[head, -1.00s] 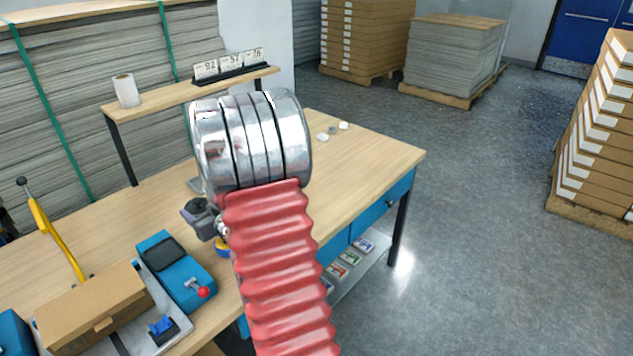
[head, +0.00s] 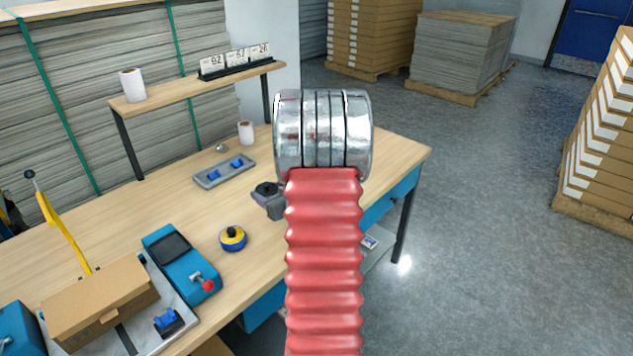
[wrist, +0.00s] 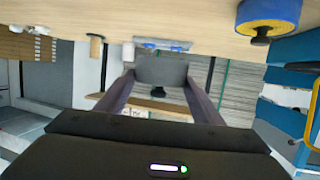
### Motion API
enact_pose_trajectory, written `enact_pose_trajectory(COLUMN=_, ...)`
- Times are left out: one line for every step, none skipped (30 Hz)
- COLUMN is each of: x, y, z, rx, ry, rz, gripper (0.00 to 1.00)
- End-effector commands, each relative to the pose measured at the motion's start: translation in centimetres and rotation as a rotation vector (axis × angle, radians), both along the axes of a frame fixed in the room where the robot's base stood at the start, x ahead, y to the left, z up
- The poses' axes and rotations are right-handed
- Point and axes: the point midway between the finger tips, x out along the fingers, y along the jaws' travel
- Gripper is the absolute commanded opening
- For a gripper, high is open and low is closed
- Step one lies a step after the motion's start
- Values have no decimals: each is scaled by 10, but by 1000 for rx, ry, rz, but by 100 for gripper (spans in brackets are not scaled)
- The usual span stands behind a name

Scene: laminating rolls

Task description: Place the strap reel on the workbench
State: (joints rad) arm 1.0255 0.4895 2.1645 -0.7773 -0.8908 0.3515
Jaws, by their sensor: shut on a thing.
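My gripper (wrist: 160,84) is shut on a dark grey body with a black knob, which I take to be the strap reel (wrist: 160,68). In the head view the reel (head: 267,188) shows just left of my red-sleeved arm, which hides much of the gripper. The reel looks raised over the workbench (head: 190,225); the exact gap cannot be told. The wrist view is upside down, with the workbench top (wrist: 160,15) along its upper edge. A separate yellow and blue round piece (head: 232,238) with a dark centre sits on the bench, left of the held reel.
A grey tray with blue parts (head: 225,171) and a white roll (head: 246,132) stand toward the back. A blue device (head: 182,264) and a cardboard box (head: 100,304) fill the left front. A raised shelf (head: 195,88) runs behind. Bare bench lies between them.

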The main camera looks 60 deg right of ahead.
Motion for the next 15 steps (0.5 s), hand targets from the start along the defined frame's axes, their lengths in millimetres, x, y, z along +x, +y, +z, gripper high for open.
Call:
enact_pose_trajectory(x=0, y=0, z=-2, rx=1, ry=0, rz=0, gripper=33)
enact_pose_trajectory(x=0, y=0, z=-4, rx=1, ry=1, rz=0, gripper=33)
enact_pose_trajectory(x=0, y=0, z=-8, rx=2, ry=1, rz=0, gripper=33)
enact_pose_trajectory(x=0, y=0, z=-11, rx=2, ry=1, rz=0, gripper=33)
enact_pose_trajectory(x=0, y=0, z=-14, rx=2, ry=1, rz=1, gripper=33)
enact_pose_trajectory(x=0, y=0, z=-20, rx=3, ry=1, rz=0, gripper=33)
enact_pose_trajectory(x=0, y=0, z=-25, rx=3, ry=2, rz=0, gripper=33)
enact_pose_trajectory(x=0, y=0, z=-29, rx=3, ry=2, rz=-1, gripper=33)
enact_pose_trajectory(x=0, y=0, z=-35, rx=4, ry=2, rz=-1, gripper=33)
enact_pose_trajectory(x=0, y=0, z=-39, rx=3, ry=1, rz=-1, gripper=33)
enact_pose_trajectory(x=0, y=0, z=-43, rx=3, ry=1, rz=-1, gripper=33)
enact_pose_trajectory(x=0, y=0, z=-48, rx=3, ry=1, rz=-1, gripper=33)
enact_pose_trajectory(x=0, y=0, z=-51, rx=3, ry=1, rz=-1, gripper=33)
enact_pose_trajectory(x=0, y=0, z=-53, rx=1, ry=1, rz=0, gripper=33)
enact_pose_trajectory(x=0, y=0, z=-55, rx=1, ry=0, rz=0, gripper=33)
